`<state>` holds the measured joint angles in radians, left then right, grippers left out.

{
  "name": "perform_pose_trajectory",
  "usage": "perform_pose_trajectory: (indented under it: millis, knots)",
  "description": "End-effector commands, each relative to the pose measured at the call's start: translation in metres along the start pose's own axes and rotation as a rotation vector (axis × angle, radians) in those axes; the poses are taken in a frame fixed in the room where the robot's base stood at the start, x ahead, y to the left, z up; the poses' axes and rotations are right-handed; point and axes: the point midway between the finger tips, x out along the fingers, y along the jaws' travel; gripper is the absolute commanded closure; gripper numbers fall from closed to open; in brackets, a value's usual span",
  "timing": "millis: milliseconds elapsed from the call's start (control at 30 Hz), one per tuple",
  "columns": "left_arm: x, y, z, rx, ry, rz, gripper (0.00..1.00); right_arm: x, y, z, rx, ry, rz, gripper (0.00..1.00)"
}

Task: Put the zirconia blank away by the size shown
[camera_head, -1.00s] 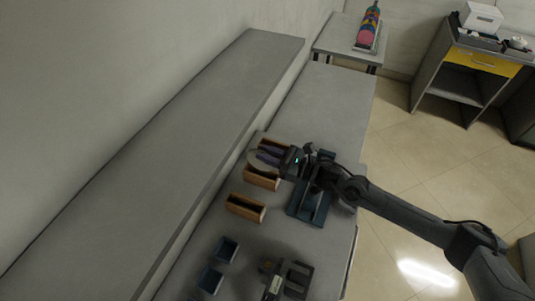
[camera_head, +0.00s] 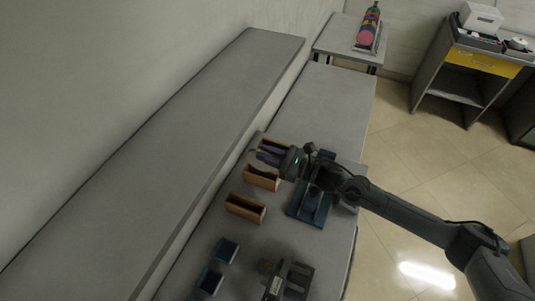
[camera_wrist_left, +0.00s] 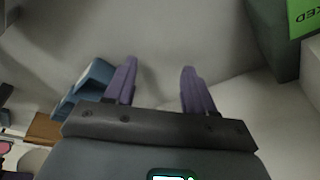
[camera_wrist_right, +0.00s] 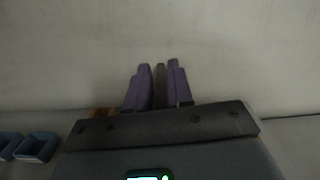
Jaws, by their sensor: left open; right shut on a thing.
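A second wooden box (camera_head: 245,207) stands nearer. My left gripper (camera_wrist_left: 155,72) is open and empty in the left wrist view, above a pale surface. A dark block with a green label (camera_wrist_left: 303,18) ending in "KED" is at its right.
A blue tray (camera_head: 312,205) lies under my right arm. Dark slotted holders (camera_head: 298,278) stand at the front. The far table top (camera_head: 325,100) is clear.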

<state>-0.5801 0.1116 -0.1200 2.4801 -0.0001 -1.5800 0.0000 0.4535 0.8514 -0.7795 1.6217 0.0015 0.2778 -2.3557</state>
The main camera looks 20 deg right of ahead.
Motion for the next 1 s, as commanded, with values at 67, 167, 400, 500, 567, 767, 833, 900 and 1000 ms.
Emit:
perform_pose_trajectory:
  millis: [67, 167, 400, 500, 567, 767, 833, 900, 1000]
  knots:
    - [0.002, 0.0, 0.001, 0.001, 0.0, -0.001, 0.46, 0.0, 0.0, 0.0, -0.001, -0.003, -0.001, 1.0]
    - [0.004, -0.001, 0.001, 0.003, 0.0, -0.003, 0.46, 0.0, 0.0, -0.003, -0.001, -0.003, -0.001, 1.0]
    - [0.009, -0.002, 0.003, 0.01, 0.0, -0.008, 0.46, 0.0, 0.001, -0.009, -0.002, -0.003, -0.001, 1.0]
    - [0.009, -0.002, 0.003, 0.012, 0.004, -0.009, 0.46, 0.0, 0.001, -0.011, -0.002, -0.003, -0.001, 1.0]
    - [0.009, -0.002, 0.003, 0.012, 0.007, -0.009, 0.46, 0.0, 0.001, -0.012, -0.002, -0.003, -0.001, 1.0]
    - [0.011, -0.002, 0.003, 0.011, 0.015, -0.008, 0.46, -0.001, 0.002, -0.018, -0.001, -0.003, -0.001, 1.0]
    - [0.011, -0.002, 0.003, 0.011, 0.017, -0.008, 0.46, -0.001, 0.002, -0.02, -0.001, -0.002, -0.001, 1.0]
    - [0.012, -0.002, 0.003, 0.011, 0.018, -0.009, 0.46, -0.001, 0.003, -0.023, 0.0, -0.001, 0.0, 1.0]
    - [0.013, -0.002, 0.004, 0.011, 0.021, -0.009, 0.46, -0.001, 0.004, -0.028, 0.002, 0.003, 0.001, 1.0]
